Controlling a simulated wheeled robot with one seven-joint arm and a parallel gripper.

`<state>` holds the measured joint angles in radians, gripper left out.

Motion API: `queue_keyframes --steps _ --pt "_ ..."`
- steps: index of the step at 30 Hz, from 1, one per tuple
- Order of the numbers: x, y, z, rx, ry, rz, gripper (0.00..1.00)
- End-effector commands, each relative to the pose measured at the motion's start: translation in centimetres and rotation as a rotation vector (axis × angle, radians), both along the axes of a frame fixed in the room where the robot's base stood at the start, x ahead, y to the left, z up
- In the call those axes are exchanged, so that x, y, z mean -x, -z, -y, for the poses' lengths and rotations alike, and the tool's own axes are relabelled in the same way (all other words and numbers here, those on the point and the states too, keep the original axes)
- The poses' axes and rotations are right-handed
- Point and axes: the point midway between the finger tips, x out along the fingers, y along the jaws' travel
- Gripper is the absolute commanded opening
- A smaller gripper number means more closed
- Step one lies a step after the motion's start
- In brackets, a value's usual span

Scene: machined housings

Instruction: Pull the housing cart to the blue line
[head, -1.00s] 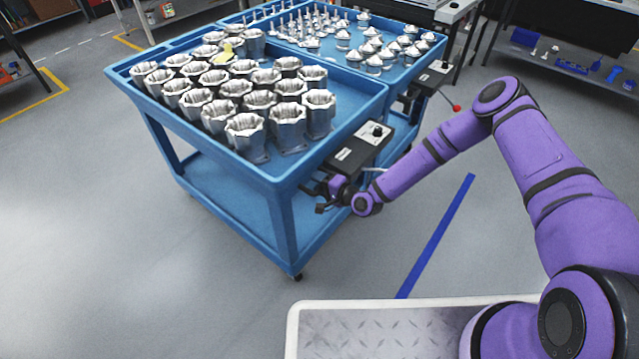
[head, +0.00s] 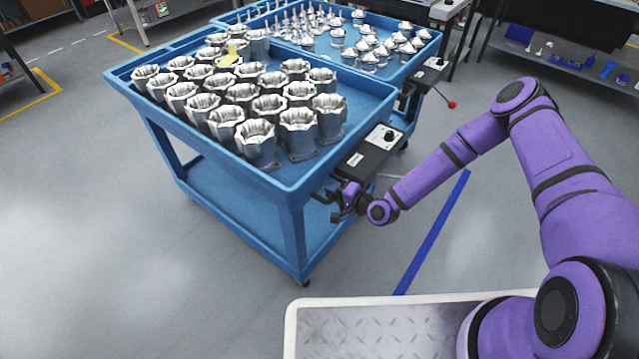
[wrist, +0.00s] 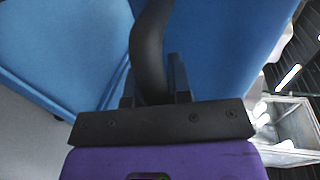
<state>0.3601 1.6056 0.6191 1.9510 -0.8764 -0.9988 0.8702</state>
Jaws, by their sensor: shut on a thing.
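The blue housing cart (head: 285,187) stands left of centre in the head view, its top tray filled with several rows of open metal housings (head: 256,143). A black box with a knob (head: 368,150) is fixed at its near right end. My gripper (head: 345,200) is at that end, below the box. In the wrist view my gripper (wrist: 160,95) is shut on a dark curved handle (wrist: 151,45), with the cart's blue side behind it. The blue line (head: 432,232) lies on the floor to the right of the cart, apart from it.
A second blue cart (head: 425,55) with smaller metal parts stands directly behind, with a red-tipped lever (head: 451,104) at its right. Shelving (head: 570,65) is at the back right. Grey floor (head: 90,230) is open on the left.

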Motion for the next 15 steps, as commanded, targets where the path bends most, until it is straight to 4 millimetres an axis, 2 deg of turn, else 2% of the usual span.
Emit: queue_keyframes --steps 1,15 --pt "1.0 0.2 1.4 0.002 0.003 -0.007 0.0" --pt "9.1 0.1 11.7 0.002 0.005 -0.008 0.0"
